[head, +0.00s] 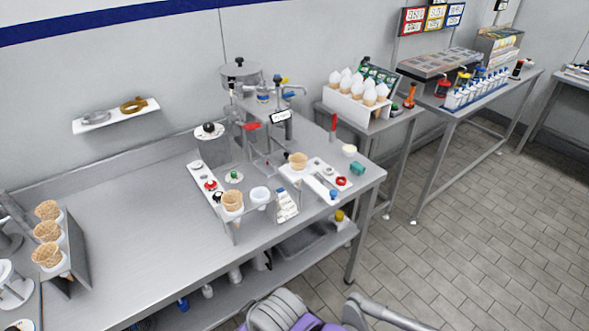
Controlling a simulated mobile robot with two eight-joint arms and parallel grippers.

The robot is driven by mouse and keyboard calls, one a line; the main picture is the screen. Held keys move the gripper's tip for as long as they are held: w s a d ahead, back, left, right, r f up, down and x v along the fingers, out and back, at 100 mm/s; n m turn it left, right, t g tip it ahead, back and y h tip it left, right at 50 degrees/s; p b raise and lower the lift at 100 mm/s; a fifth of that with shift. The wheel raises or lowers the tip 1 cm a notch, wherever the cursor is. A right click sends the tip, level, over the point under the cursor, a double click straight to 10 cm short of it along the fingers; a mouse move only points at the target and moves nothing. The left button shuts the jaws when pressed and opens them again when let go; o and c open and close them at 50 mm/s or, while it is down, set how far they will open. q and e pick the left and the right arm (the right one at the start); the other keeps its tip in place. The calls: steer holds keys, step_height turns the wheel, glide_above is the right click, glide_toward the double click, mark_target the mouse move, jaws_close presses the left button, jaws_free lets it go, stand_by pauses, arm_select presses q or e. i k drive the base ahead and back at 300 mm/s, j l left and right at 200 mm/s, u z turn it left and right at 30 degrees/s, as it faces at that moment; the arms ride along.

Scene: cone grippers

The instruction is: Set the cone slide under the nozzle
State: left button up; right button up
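A white slide-like board (323,172) lies on the right part of the steel bench, with a cone (298,159) standing at its back left end. I cannot tell for sure that this board is the cone slide. The metal dispensing machine (262,100) stands behind it, against the wall. Its nozzle is too small to make out, so I cannot tell how the cone lines up with it. Neither of my grippers shows; only grey and purple parts of my own body (280,312) show at the bottom edge.
Another white strip (205,184) and a stand with a waffle cone (232,202) sit left of the board. A cone rack (72,262) stands at far left. The bench's left middle (120,205) is clear.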

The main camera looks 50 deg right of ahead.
mark_target(330, 197)
steer(key=z, duration=1.8)
steer(key=i+j+u, duration=0.1)
steer(key=j, duration=0.2)
